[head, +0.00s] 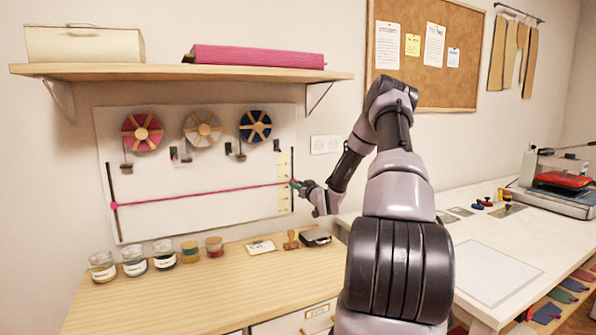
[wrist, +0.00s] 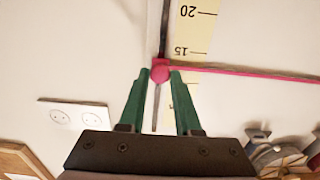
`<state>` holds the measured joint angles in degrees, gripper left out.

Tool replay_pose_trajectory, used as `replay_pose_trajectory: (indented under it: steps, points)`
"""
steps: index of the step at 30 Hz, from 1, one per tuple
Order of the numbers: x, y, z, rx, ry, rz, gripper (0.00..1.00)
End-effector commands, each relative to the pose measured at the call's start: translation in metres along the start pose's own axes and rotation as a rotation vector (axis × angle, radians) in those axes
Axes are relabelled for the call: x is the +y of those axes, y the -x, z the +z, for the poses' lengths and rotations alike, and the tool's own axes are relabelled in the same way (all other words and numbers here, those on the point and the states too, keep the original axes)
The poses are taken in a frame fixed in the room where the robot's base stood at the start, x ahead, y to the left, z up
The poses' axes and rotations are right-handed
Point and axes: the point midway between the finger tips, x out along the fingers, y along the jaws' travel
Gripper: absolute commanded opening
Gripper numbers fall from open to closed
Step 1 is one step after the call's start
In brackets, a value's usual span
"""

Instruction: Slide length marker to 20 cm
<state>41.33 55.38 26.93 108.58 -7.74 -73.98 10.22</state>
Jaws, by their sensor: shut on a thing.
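A pink ribbon (wrist: 250,71) runs from the knob across the white board. The yellow scale (wrist: 192,30) beside the rail reads upside down in the wrist view. The knob is level with a spot just short of the 15 line, with 20 farther along.
Three ribbon spools (head: 200,129) hang on the white board (head: 240,115) under a wooden shelf (head: 180,72). Jars (head: 135,262) and a stamp (head: 290,240) stand on the wooden counter (head: 200,300) below. A wall socket (wrist: 75,113) is near my gripper.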

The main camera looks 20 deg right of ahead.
Motion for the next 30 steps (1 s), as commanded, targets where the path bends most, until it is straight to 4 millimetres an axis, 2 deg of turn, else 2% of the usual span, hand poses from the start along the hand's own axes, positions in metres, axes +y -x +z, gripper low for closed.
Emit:
replay_pose_trajectory:
  steps: [1, 3, 9, 13, 21, 22, 23, 24, 30]
  points:
    - [0.001, 0.000, 0.016, -0.002, -0.003, 0.002, 0.00]
    - [0.001, 0.000, 0.034, -0.001, -0.003, 0.002, 0.00]
    - [0.001, 0.000, 0.068, 0.002, 0.000, 0.002, 0.00]
    - [0.001, -0.001, 0.074, 0.004, 0.003, 0.001, 0.00]
    - [0.001, -0.001, 0.073, 0.006, 0.004, 0.001, 0.00]
    - [0.001, -0.001, 0.073, 0.006, 0.004, 0.001, 0.43]
    - [0.001, -0.001, 0.073, 0.006, 0.004, 0.001, 0.55]
    - [0.001, -0.001, 0.073, 0.006, 0.004, 0.001, 0.60]
    - [0.001, -0.001, 0.073, 0.005, 0.003, 0.001, 0.60]
